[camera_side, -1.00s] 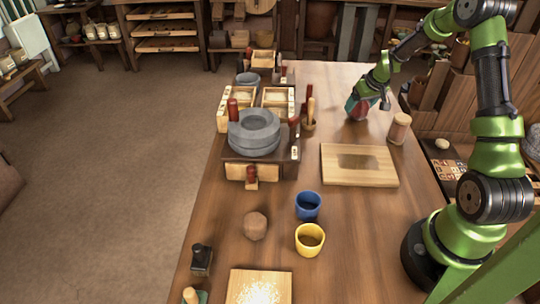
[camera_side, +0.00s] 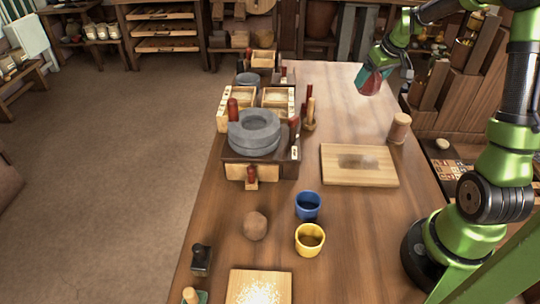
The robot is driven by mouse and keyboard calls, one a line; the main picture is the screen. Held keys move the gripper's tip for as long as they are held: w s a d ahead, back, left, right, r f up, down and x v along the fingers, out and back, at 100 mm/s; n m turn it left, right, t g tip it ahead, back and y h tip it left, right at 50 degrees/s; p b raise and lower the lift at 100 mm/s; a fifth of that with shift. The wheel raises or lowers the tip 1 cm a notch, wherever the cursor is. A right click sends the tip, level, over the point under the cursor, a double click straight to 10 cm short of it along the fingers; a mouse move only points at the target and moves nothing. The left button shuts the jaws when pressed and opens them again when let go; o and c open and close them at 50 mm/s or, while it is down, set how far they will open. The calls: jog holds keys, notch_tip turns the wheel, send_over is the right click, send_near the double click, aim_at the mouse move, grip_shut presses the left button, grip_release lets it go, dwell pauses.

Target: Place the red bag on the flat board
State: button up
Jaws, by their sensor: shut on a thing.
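The red bag (camera_side: 370,79) is a small red bundle at the upper right of the side view, held above the far part of the table. My gripper (camera_side: 375,68) is shut on it, and its fingers partly hide it. The flat board (camera_side: 360,177) is a pale wooden slab with a darker patch in its middle. It lies on the right half of the table, nearer the camera than the bag and below it in the picture.
A stone quern (camera_side: 254,132) on a wooden base stands left of the board. A wooden cylinder (camera_side: 399,128) stands just behind the board. A blue cup (camera_side: 308,206), yellow cup (camera_side: 309,238) and brown lump (camera_side: 255,226) stand in front. A floured board (camera_side: 259,287) lies nearest.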

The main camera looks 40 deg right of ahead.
jog(key=s+a+f+n+g+y, duration=0.1)
jog(key=s+a+n+y, duration=0.1)
jog(key=s+a+n, duration=0.5)
jog(key=s+a+f+n+y, duration=0.1)
jog(key=s+a+n+y, duration=0.2)
jog(key=a+n, duration=0.35)
send_over(360, 162)
jog(key=shift+n+g, duration=0.25)
jog(key=shift+g, duration=0.15)
jog(key=shift+d+f, duration=0.1)
jog(key=shift+f, duration=4.05)
jog(key=shift+f, duration=0.15)
jog(key=o, duration=1.2)
jog(key=shift+o, duration=0.2)
